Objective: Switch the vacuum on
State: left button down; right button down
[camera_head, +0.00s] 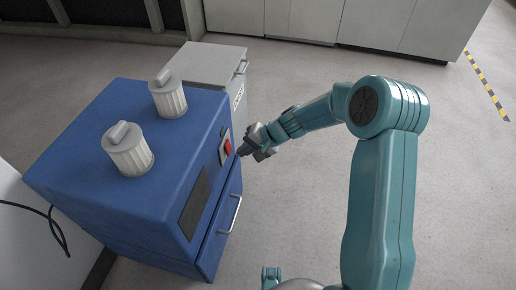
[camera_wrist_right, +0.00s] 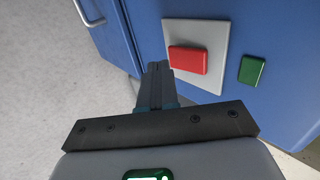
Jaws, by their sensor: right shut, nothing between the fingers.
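The blue machine (camera_head: 120,200) stands at the left in the head view. Its front carries a red switch (camera_head: 228,148) on a light grey plate. In the right wrist view the red switch (camera_wrist_right: 188,60) shows large, with a dark green rectangular piece (camera_wrist_right: 252,69) beside its plate on the blue panel. My right gripper (camera_head: 243,151) is shut and empty. It is close in front of the panel by the red switch. In the right wrist view its fingertips (camera_wrist_right: 157,67) appear just left of the grey plate; I cannot tell whether they touch anything.
Two ribbed white cylinders with knobs (camera_head: 130,152) (camera_head: 169,97) stand on the blue machine's top. A bar handle (camera_head: 236,214) sticks out from its front below the panel. A grey cabinet (camera_head: 214,66) stands behind it. The floor (camera_head: 300,75) to the right is clear.

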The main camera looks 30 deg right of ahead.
aim_at(228, 148)
jog(key=shift+w+a+f, duration=0.1)
jog(key=shift+w+a, duration=0.6)
jog(key=shift+w, duration=0.05)
jog(key=shift+w+a+f+b, duration=0.15)
jog(key=shift+b, duration=0.2)
jog(key=shift+r+p, duration=0.6)
jog(key=shift+r, duration=0.3)
